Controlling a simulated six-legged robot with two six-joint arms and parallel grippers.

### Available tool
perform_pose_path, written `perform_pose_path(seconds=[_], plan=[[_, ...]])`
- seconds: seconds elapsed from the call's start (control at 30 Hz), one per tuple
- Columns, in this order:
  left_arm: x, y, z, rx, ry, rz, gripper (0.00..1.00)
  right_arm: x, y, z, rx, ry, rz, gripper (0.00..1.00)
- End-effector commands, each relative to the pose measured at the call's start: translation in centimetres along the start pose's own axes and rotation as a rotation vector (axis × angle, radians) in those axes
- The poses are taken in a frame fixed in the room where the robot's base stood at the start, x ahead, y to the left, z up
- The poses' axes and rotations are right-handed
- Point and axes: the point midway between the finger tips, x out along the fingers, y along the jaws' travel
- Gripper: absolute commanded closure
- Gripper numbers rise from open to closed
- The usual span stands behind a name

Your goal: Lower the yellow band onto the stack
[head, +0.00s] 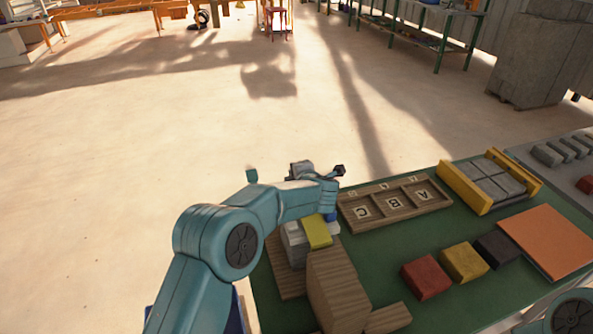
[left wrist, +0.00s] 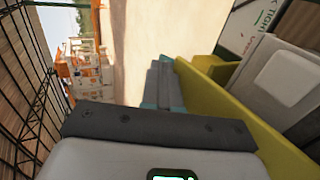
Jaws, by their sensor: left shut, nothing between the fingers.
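A yellow piece, which looks like the yellow band (head: 317,232), lies over a stack of pale grey blocks (head: 294,241) on the green table, left of the lettered tray. A long yellow surface (left wrist: 235,112) runs diagonally close beside my fingers in the left wrist view, with a pale grey block (left wrist: 283,80) to its right. I cannot tell whether it is the same piece. My left gripper (head: 338,171) is just beyond the stack, shut and empty, and its fingers (left wrist: 160,70) show together in the wrist view. My right gripper is out of view.
A wooden block (head: 338,288) stands in front of the stack. A wooden tray (head: 384,188) marked A, B, C lies right of it. Red (head: 426,277), yellow (head: 464,262) and black (head: 497,249) blocks and an orange plate (head: 548,240) lie right. A yellow-ended holder (head: 460,188) carries grey blocks.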

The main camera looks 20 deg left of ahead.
Motion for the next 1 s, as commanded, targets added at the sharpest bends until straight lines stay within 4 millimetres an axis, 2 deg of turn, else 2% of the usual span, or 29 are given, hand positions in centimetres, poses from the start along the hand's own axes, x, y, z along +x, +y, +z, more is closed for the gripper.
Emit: perform_pose_path(seconds=[0.27,0.77,0.87,1.0], plan=[[0.9,-1.1,0.0,0.001,0.000,0.001,1.00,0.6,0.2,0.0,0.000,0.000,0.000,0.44],[0.9,-1.1,0.0,0.001,0.000,0.000,1.00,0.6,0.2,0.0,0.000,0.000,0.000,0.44],[0.4,-1.1,0.1,0.001,-0.001,0.001,1.00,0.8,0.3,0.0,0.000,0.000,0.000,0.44],[-1.8,-1.2,0.1,0.001,-0.004,0.002,1.00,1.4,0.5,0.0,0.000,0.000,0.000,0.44]])
